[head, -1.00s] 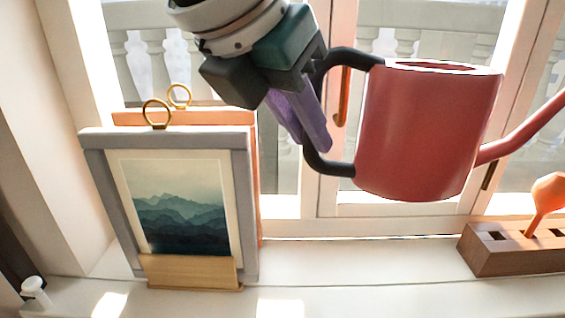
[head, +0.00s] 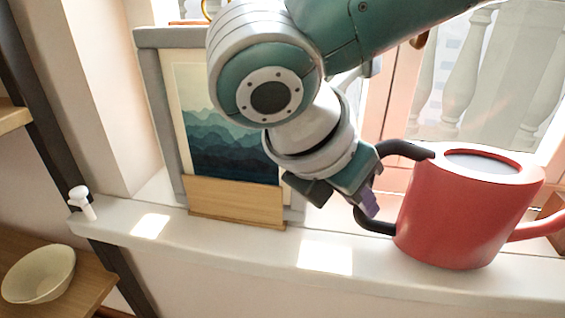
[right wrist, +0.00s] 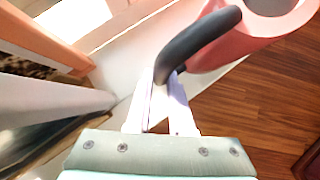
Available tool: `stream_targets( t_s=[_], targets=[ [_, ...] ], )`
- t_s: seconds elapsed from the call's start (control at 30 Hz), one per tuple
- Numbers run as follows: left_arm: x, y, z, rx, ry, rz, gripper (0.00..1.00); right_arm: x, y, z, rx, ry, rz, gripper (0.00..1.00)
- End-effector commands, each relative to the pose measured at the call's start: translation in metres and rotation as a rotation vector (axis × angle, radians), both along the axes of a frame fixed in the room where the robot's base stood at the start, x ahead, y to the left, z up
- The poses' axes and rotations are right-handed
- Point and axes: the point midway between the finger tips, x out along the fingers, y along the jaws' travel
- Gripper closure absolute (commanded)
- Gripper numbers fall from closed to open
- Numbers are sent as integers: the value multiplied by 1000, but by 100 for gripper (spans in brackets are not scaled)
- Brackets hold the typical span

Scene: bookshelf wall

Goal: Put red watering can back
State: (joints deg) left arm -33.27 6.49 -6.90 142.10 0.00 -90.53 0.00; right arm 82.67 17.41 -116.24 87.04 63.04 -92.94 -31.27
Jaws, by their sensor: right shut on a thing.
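The red watering can (head: 455,215) has a black handle on its left side and a red spout on its right. It is upright, with its open top showing. In the head view it appears in front of the window sill (head: 290,252); I cannot tell whether its base touches anything. My right gripper (head: 368,205) is shut on the black handle. The right wrist view shows the fingers (right wrist: 162,105) around the handle (right wrist: 205,38), with part of the red body (right wrist: 225,55) beyond. My left gripper is not in view.
A grey picture frame (head: 225,120) with a mountain print stands on the sill, partly behind my right arm. A white peg-like object (head: 80,200) is at the sill's left end. A bowl (head: 38,273) sits on a wooden shelf (head: 95,285) at lower left. Wooden floor (right wrist: 250,100) shows below.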

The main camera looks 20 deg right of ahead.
Motion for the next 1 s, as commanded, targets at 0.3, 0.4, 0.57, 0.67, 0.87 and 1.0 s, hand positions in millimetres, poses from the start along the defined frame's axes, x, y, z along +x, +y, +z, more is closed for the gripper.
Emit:
stream_targets(
  t_s=[0.3,0.4,0.57,0.67,0.87,1.0],
  targets=[
    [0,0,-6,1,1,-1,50,0,0,-12,-2,-1,0,100],
    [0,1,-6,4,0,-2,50,0,0,-14,1,0,0,77],
    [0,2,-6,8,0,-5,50,0,0,-14,0,0,0,59],
    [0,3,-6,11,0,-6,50,0,0,-14,0,0,0,50],
    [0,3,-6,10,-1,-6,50,0,0,-13,0,0,0,50],
    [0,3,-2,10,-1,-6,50,-1,4,-5,1,0,1,50]
  ],
)
